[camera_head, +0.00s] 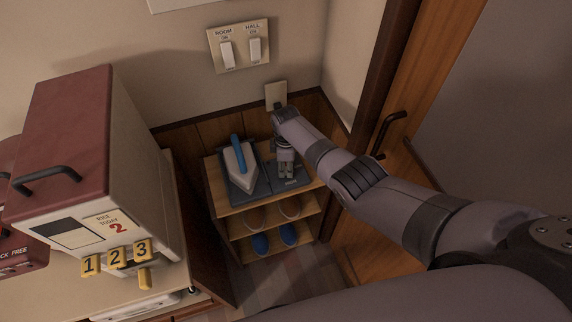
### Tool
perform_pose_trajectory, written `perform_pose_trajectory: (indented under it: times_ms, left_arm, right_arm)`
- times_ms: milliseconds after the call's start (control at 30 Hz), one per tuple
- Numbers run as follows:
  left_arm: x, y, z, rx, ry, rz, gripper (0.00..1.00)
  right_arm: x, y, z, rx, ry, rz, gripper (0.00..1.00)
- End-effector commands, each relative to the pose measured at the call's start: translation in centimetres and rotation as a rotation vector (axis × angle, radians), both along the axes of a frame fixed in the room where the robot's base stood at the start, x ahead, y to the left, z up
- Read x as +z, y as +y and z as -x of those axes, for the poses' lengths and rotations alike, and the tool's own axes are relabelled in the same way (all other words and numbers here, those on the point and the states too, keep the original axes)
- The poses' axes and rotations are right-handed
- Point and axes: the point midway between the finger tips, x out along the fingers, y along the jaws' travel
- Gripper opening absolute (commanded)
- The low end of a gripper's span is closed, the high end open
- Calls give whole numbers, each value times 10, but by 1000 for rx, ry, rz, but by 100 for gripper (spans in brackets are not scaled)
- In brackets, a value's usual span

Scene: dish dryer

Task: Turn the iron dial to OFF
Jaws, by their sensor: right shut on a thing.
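The iron (238,166), pale with a blue handle, rests on the left part of a dark grey base (238,192) on top of a small wooden shelf. My right gripper (287,176) points down over the right part of that base, beside the iron. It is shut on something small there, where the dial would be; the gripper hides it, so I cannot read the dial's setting. My left gripper is not in view.
The wooden shelf (238,214) holds shoes and blue slippers below. A red-topped rice box (75,100) stands at left. Wall switches (239,47) and an outlet (276,93) are behind. A wooden door with a dark handle (385,132) is at right.

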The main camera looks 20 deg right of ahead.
Motion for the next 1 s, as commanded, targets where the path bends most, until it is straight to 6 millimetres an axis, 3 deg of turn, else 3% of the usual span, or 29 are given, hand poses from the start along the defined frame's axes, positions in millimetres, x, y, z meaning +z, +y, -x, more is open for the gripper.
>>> perform_pose_trajectory:
  times_ms: [400, 967, 1000]
  left_arm:
    - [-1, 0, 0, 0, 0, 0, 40]
    - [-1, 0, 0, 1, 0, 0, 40]
    - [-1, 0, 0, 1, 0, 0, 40]
  right_arm:
    - [0, 0, 0, 198, 0, 0, 6]
    - [0, 0, 0, 228, 0, 0, 6]
    - [0, 0, 0, 228, 0, 0, 35]
